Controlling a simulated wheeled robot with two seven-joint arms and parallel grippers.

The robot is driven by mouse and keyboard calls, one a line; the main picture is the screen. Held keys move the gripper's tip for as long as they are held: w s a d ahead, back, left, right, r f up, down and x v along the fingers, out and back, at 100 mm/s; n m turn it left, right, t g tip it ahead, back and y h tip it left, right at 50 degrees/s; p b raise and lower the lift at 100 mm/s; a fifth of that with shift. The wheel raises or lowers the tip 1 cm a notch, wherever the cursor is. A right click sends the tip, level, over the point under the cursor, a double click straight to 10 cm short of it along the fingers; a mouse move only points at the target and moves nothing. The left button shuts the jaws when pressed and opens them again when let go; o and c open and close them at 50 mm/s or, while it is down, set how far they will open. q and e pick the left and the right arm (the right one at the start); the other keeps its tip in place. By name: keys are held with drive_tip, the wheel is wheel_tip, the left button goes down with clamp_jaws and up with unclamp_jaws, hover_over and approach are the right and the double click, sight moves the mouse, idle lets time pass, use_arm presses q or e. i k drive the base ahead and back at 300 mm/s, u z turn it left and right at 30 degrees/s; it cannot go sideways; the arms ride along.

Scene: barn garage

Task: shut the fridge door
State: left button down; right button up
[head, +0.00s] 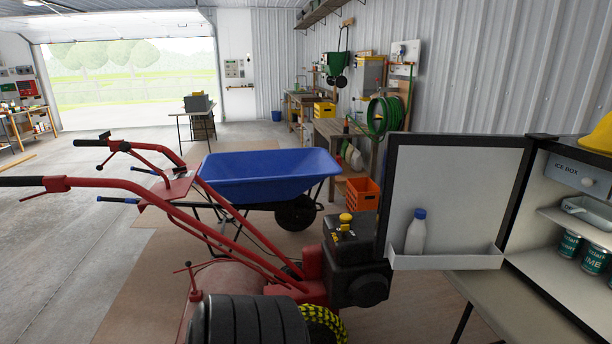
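The fridge (535,243) stands at the right edge of the head view, on a table (500,296). Its door (450,185) stands wide open, swung out to the left, with the white inner face and dark frame showing. A white bottle (416,235) stands in the door shelf (446,260). Inside the fridge are an ice box (578,177), a small tray (588,211) and green-labelled cans (568,246). Neither of my grippers shows in the head view.
A red two-wheel tractor (312,264) with long handlebars fills the front left, its engine close to the fridge door. A blue wheelbarrow (265,176) stands behind it. An orange crate (362,195) and a workbench are beyond the door. A yellow object (600,135) sits on top of the fridge.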

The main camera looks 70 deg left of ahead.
sight(468, 185)
drive_tip(key=u, duration=0.95)
drive_tip(key=i, duration=1)
